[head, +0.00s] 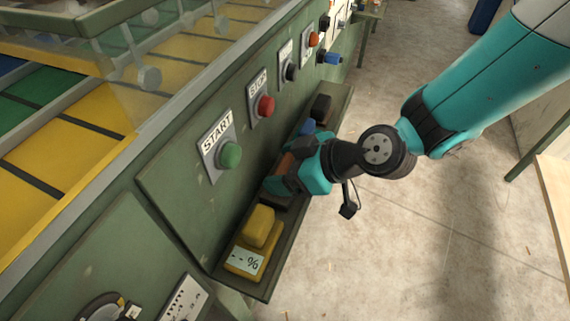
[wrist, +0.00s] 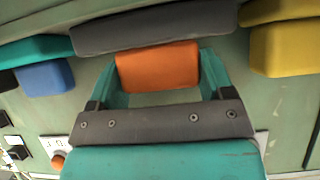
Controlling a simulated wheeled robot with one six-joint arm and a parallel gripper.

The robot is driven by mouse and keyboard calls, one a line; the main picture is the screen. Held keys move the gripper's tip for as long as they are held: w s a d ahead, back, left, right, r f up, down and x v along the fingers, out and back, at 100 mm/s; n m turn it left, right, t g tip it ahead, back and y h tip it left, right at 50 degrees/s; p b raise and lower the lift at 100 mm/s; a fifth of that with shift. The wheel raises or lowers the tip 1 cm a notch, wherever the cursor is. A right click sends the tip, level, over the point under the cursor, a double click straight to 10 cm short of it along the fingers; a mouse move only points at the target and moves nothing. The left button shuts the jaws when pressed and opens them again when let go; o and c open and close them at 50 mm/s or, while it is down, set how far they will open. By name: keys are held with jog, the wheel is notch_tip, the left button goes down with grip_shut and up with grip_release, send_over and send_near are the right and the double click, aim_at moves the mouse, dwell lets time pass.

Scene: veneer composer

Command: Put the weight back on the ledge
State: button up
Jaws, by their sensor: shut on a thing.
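The orange block (wrist: 158,67), which I take to be the weight, sits between the two teal fingers of my gripper (wrist: 160,72) in the wrist view. My gripper is shut on it. A dark grey bar (wrist: 150,25) lies right behind the block; I cannot tell whether they touch. In the head view my gripper (head: 280,180) is over the middle of the green ledge (head: 286,232) along the machine's side. Only a little of the orange block (head: 286,163) shows there; my fingers hide the rest and the place under it.
On the ledge, a yellow block (head: 260,226) stands on a yellow base with a percent display at the near end. A blue block (head: 307,126) and a black block (head: 321,107) are beyond my gripper. Green (head: 229,154) and red (head: 265,106) buttons stick out above the ledge.

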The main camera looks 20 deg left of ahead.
jog(key=o, duration=1.7)
jog(key=shift+f, duration=0.1)
jog(key=shift+d+r, duration=0.1)
jog(key=shift+r, duration=0.2)
jog(key=w+b+v, duration=0.1)
jog(key=v, duration=1)
jog(key=shift+s+d+r, duration=0.2)
jog(key=shift+s+d, duration=0.15)
jog(key=shift+s, duration=0.15)
jog(key=shift+r, duration=0.1)
